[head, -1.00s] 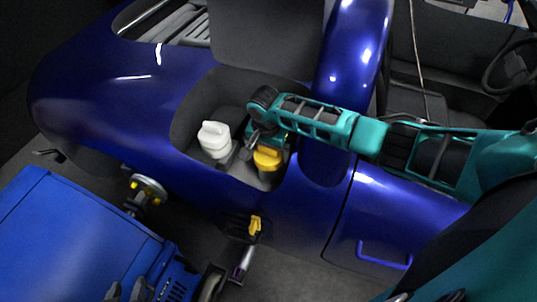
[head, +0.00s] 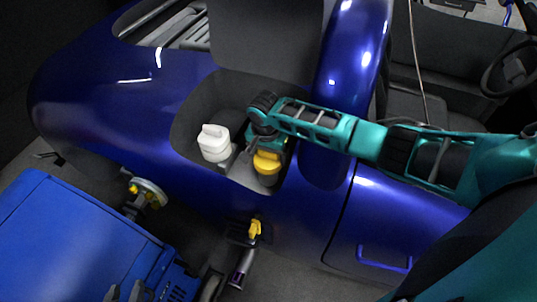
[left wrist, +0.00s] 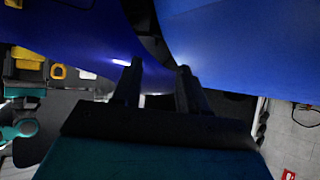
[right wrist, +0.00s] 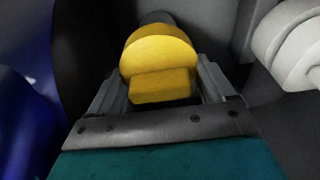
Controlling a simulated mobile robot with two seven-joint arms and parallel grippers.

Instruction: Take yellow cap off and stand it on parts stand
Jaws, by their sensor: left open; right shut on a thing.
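My left gripper (head: 124,292) is at the bottom edge by the blue cabinet. It is open and empty in the left wrist view (left wrist: 158,80). I cannot identify the parts stand for sure.
The recess walls are close around both. The blue cabinet (head: 70,235) fills the lower left. A yellow-handled item (head: 254,229) is below the car body.

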